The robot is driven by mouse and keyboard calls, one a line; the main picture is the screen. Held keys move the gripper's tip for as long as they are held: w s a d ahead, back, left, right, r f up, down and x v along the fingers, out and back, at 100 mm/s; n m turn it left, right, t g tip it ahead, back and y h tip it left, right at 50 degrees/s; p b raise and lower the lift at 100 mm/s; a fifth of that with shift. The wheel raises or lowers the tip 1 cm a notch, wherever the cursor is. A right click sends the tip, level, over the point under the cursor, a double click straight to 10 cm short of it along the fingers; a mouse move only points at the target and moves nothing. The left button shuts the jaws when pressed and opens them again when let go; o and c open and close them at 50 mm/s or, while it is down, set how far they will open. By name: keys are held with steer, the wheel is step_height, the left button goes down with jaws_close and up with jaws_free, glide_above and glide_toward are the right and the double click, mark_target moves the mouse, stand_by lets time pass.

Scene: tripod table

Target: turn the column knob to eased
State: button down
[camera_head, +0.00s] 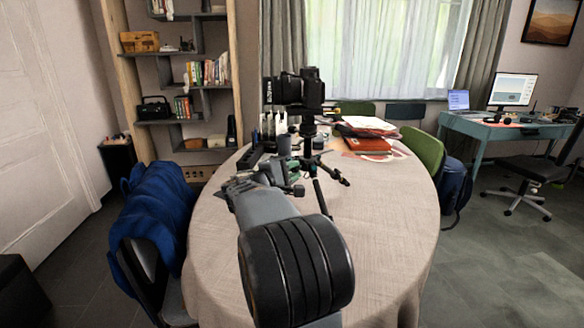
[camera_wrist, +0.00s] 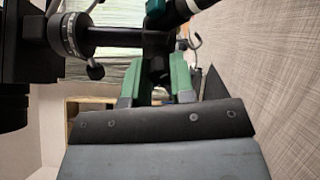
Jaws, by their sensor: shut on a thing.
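A black tripod (camera_head: 321,176) stands on the round table (camera_head: 380,230) with a black camera (camera_head: 312,90) on top. In the wrist view the picture is turned sideways, with the black column (camera_wrist: 112,38) running across from the head's marked ring (camera_wrist: 69,37) to the tripod's collar. My gripper (camera_head: 296,168) reaches the tripod's upper part from the front left. Its green fingers (camera_wrist: 156,75) are shut on the dark column knob (camera_wrist: 157,70) beside the collar. The fingers hide much of the knob, and its setting cannot be read.
A small head knob (camera_wrist: 95,70) sits near the grip. Behind the tripod lie a red book (camera_head: 369,147) and papers. A dark cup (camera_head: 284,145) and bottles stand close to its left. A chair with a blue jacket (camera_head: 150,215) is at the left. The table's front right is clear.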

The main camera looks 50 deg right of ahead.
steer(key=shift+n+p, duration=0.4)
steer(key=shift+n, duration=0.5)
steer(key=c, duration=1)
jaws_free()
steer(key=shift+o, duration=0.2)
steer(key=shift+a, duration=0.1)
steer(key=a+p, duration=0.1)
steer(key=a, duration=1.2)
steer(key=shift+a+p, duration=0.35)
steer(key=shift+p, duration=0.05)
